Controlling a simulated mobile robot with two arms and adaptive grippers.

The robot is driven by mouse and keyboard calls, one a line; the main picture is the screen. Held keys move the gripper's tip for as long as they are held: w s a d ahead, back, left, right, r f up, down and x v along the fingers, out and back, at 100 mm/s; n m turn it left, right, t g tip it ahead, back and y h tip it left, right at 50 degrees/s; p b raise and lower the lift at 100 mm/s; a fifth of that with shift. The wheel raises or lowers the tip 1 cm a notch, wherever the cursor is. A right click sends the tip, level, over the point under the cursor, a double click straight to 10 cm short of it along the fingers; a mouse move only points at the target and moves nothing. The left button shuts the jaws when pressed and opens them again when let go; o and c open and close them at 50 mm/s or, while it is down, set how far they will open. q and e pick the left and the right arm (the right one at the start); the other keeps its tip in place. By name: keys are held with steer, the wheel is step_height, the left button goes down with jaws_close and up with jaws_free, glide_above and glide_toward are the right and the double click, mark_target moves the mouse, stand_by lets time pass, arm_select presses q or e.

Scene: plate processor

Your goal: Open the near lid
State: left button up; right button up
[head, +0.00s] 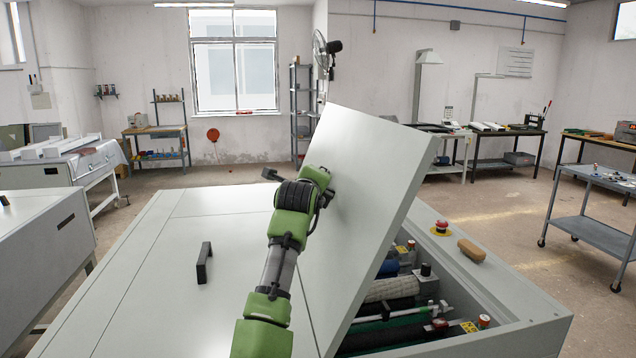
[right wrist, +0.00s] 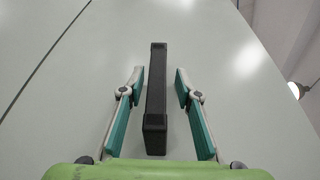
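The near lid (head: 368,185) is a pale grey panel, tilted steeply up over the right part of the machine, with its outer face to the left. My right gripper (right wrist: 160,88) is open in the right wrist view. Its teal-padded fingers stand on both sides of a black bar handle (right wrist: 156,105) on a pale panel, with a gap on each side. In the head view my right arm's hand (head: 315,180) is at the raised lid's outer face and hides the handle there. My left gripper is not in view.
Under the lid, the open bay shows rollers (head: 395,290) and small knobs. A flat, closed panel with a black handle (head: 204,263) lies to the left. A red button (head: 441,228) and a brown brush (head: 470,251) are on the right rim.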

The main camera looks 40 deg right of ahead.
steer(key=v, duration=0.7)
steer(key=shift+s+a, duration=0.1)
